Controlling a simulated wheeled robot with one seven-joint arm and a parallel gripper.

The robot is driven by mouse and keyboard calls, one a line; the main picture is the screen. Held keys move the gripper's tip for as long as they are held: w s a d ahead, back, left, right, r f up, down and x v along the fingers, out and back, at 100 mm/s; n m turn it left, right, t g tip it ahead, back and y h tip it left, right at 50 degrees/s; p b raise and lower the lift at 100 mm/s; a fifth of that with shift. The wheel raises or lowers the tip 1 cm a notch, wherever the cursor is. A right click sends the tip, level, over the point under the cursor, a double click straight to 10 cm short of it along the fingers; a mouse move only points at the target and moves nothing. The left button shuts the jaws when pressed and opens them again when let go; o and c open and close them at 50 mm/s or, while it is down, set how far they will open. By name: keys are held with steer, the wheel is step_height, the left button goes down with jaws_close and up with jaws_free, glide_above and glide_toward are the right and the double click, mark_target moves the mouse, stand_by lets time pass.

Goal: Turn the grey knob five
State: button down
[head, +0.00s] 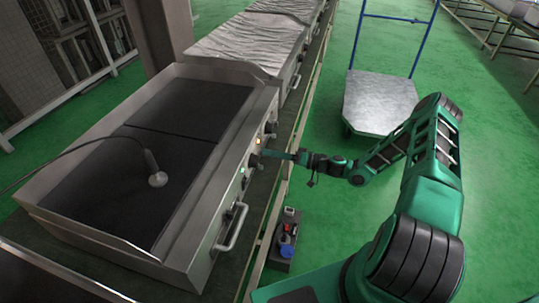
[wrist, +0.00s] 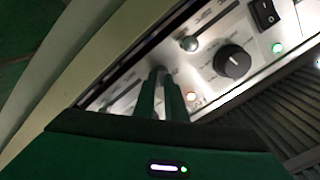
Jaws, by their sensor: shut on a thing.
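My gripper (head: 263,152) reaches from the right to the front control panel of the griddle (head: 180,225). In the wrist view its two green fingers (wrist: 162,78) stand close together with their tips at the panel. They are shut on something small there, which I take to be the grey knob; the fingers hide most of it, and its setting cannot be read. To the right of the fingers in the wrist view are a small rounded metal knob (wrist: 189,43) and a black dial (wrist: 233,62), both clear of my gripper.
A black rocker switch (wrist: 265,13) and a lit green lamp (wrist: 278,48) are farther along the panel. A metal handle (head: 232,228) juts from the griddle's front. A small dark box (head: 284,245) stands below, and a cart (head: 380,103) behind my arm.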

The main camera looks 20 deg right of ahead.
steer(key=shift+w+d+m, duration=0.15)
steer(key=shift+d+m, duration=0.05)
steer(key=shift+m, duration=0.4)
steer(key=shift+w+d+m, duration=0.1)
steer(key=shift+d+m, duration=0.05)
steer(key=shift+m, duration=0.45)
steer(key=shift+f, duration=0.1)
steer(key=c, duration=1.8)
jaws_free()
steer(key=shift+s+a, duration=0.1)
steer(key=shift+s, duration=0.1)
steer(key=v, duration=1)
steer(key=shift+d, duration=0.3)
steer(key=shift+s, duration=0.15)
